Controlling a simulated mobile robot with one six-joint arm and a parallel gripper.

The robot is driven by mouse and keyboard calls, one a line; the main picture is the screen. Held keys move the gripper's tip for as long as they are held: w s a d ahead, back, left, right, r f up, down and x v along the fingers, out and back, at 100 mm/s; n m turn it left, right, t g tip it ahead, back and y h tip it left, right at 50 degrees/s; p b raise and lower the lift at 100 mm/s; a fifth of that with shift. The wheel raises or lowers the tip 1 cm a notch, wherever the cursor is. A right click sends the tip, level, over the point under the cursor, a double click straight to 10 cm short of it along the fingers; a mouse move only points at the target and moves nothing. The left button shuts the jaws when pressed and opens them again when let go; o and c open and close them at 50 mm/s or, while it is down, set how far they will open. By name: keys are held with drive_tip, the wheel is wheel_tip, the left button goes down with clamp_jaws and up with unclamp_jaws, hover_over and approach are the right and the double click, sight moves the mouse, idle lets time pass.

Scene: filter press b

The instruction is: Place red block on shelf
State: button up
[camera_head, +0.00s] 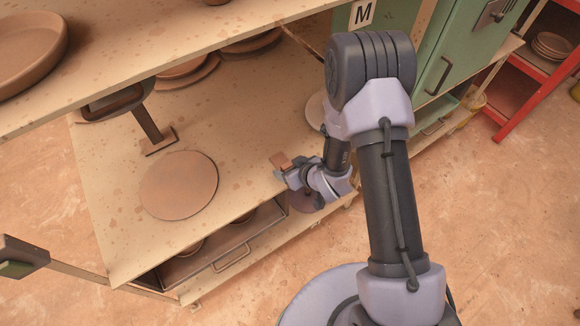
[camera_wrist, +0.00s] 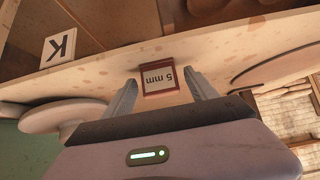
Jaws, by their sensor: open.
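A small red block (camera_wrist: 145,92) with a pale label reading "5 mm", upside down in the picture, is in the wrist view. It rests at or against a beige speckled board (camera_wrist: 106,80). My gripper (camera_wrist: 163,84) is open, with one finger on each side of the block and a small gap showing on both sides. In the head view, my gripper (camera_head: 284,172) is at the right part of the beige lower shelf (camera_head: 110,190), and a reddish-brown piece, likely the block (camera_head: 281,159), shows at its tips. The block's underside is hidden.
A round brown disc (camera_head: 179,186) lies on the lower shelf. An upper shelf (camera_head: 130,90) holds a brown dish (camera_head: 30,52). A drawer (camera_head: 215,250) is below. A green cabinet (camera_head: 440,60) and red rack (camera_head: 518,95) stand right. A "K" label (camera_wrist: 59,46) shows in the wrist view.

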drive_tip(key=p+v, duration=0.2)
drive_tip(key=v, duration=0.9)
drive_tip(key=d+r+m+h, duration=0.3)
drive_tip(key=d+r, duration=0.2)
drive_tip(key=r, duration=0.4)
drive_tip(key=d+r+m+h, duration=0.25)
drive_tip(key=d+r, duration=0.25)
drive_tip(key=r, duration=0.5)
drive_tip(key=s+a+r+m+y, duration=0.1)
drive_tip(key=s+a+r+m, duration=0.1)
drive_tip(key=s+r, duration=0.3)
drive_tip(key=s+a+r+m+g+y, duration=0.1)
drive_tip(key=s+a+r+m, duration=0.1)
drive_tip(key=s+r, duration=0.4)
drive_tip(key=s+m, duration=0.1)
drive_tip(key=s, duration=0.4)
drive_tip(key=shift+s+m+g, duration=0.3)
drive_tip(key=shift+s+m, duration=0.05)
drive_tip(key=shift+s, duration=0.05)
drive_tip(key=shift+y+b, duration=0.25)
drive_tip(key=shift+b, duration=0.1)
